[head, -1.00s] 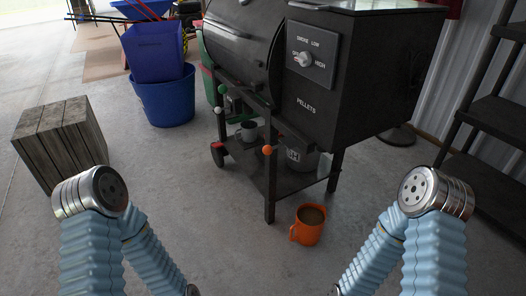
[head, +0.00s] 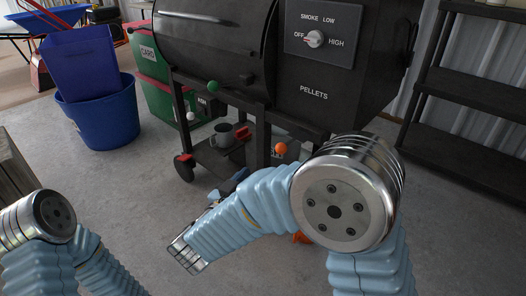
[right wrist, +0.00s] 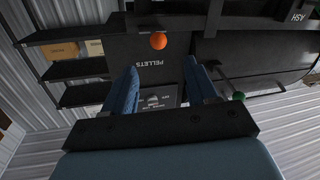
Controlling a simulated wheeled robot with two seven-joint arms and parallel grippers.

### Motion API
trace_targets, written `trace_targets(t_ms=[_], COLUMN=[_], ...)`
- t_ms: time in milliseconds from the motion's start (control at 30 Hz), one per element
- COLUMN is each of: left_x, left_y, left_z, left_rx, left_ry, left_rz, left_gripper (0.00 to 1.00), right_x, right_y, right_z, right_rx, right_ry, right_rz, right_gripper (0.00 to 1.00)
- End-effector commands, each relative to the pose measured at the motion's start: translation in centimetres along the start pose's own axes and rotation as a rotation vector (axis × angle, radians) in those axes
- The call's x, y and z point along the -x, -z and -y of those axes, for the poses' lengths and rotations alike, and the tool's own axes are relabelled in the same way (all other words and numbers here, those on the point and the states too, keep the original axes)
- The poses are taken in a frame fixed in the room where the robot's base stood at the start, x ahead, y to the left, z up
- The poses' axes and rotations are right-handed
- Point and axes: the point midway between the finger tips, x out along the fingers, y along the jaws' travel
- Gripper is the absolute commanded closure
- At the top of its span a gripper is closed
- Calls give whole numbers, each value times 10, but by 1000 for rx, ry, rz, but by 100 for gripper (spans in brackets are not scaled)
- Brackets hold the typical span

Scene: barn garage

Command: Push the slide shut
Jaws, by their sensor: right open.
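The black pellet grill (head: 318,80) stands ahead, with a dial and the word PELLETS on its box. An orange ball knob (head: 280,148) sits low at the front of the box, and a green ball knob (head: 214,86) and a white ball knob (head: 191,116) are to its left. I cannot tell which part is the slide. In the right wrist view, my right gripper (right wrist: 160,70) is open and empty, its fingers toward the grill. The orange knob (right wrist: 158,41) shows beyond the gap, and the green knob (right wrist: 238,96) lies outside the right finger. My left gripper is out of view.
A grey mug (head: 222,134) stands on the grill's lower shelf. An orange mug (head: 301,238) on the floor is mostly hidden behind my right arm. A blue tub (head: 105,118), a wooden crate (head: 12,170) and black shelving (head: 465,120) stand around.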

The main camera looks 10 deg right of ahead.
Motion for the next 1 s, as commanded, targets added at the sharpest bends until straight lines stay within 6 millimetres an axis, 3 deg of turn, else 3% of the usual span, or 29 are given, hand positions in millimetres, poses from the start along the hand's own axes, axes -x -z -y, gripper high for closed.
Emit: trace_targets(t_ms=[167, 633, 800, 1000], left_x=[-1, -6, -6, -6], left_y=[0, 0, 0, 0], left_z=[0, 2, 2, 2], left_rx=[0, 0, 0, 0], left_ry=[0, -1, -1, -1], left_rz=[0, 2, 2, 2], left_gripper=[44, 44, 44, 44], right_x=[-13, -113, -130, -135], right_y=[4, 3, 3, 3], right_z=[-4, -6, -6, -5], right_rx=[3, 3, 3, 3], right_ry=[-24, -20, -17, -17], right_rz=[-2, -2, -2, -2], right_gripper=[43, 43, 43, 43])
